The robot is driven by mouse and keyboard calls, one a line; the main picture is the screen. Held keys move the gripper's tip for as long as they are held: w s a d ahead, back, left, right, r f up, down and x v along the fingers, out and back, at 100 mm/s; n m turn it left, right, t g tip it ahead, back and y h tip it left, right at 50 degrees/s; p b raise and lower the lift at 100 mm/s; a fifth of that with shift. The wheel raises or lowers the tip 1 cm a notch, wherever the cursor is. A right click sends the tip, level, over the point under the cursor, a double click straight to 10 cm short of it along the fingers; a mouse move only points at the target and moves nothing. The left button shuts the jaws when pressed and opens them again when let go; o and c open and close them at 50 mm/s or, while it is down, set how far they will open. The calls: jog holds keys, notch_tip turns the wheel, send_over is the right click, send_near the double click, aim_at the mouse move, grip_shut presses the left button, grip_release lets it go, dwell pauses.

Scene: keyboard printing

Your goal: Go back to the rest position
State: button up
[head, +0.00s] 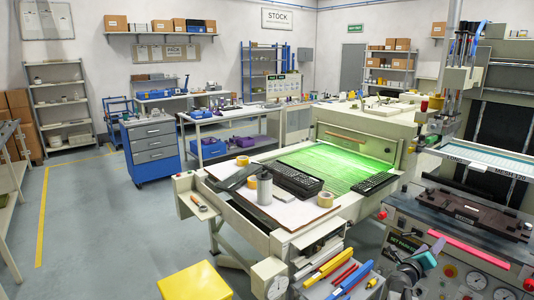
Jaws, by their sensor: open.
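My gripper (428,257) shows small at the lower right of the head view, in front of the printing machine's front panel. A second dark keyboard (374,184) lies at the belt's right edge.
A tray (338,283) with yellow, blue and red tools is at the bottom. A dark fixture (471,213) sits on the right machine. A yellow stool (195,281) stands lower left. The left floor is clear.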

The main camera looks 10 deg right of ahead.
jog(key=w+a+f+n+t+y+b, duration=0.1)
jog(key=w+a+f+n+y+b, duration=0.15)
jog(key=a+f, duration=0.7)
jog(key=w+a+f+n+t+y+b, duration=0.1)
jog(key=a+f+n+y+b, duration=0.25)
jog(key=a+f, duration=0.6)
jog(key=w+a+f+n+t+y+b, duration=0.1)
jog(key=w+a+f+n+y+b, duration=0.2)
jog(key=a+f, duration=0.6)
jog(key=s+a+f+n+g+y+b, duration=0.1)
jog(key=s+a+f+n+y+b, duration=0.25)
jog(key=a+f, duration=0.6)
jog(key=s+a+f+n+g+y+b, duration=0.15)
jog(key=s+a+f+n, duration=0.4)
jog(key=f, duration=0.75)
jog(key=s+a+f+n+g+y+b, duration=0.25)
jog(key=s+a+f+n+g, duration=0.6)
jog(key=s+f, duration=0.65)
jog(key=s+d+r+n+g+h, duration=0.1)
jog(key=s+n+g, duration=0.6)
jog(key=s, duration=1.4)
jog(key=d+r+n, duration=0.1)
jog(key=n, duration=0.2)
jog(key=shift+n, duration=0.35)
jog(key=shift+s+d, duration=0.1)
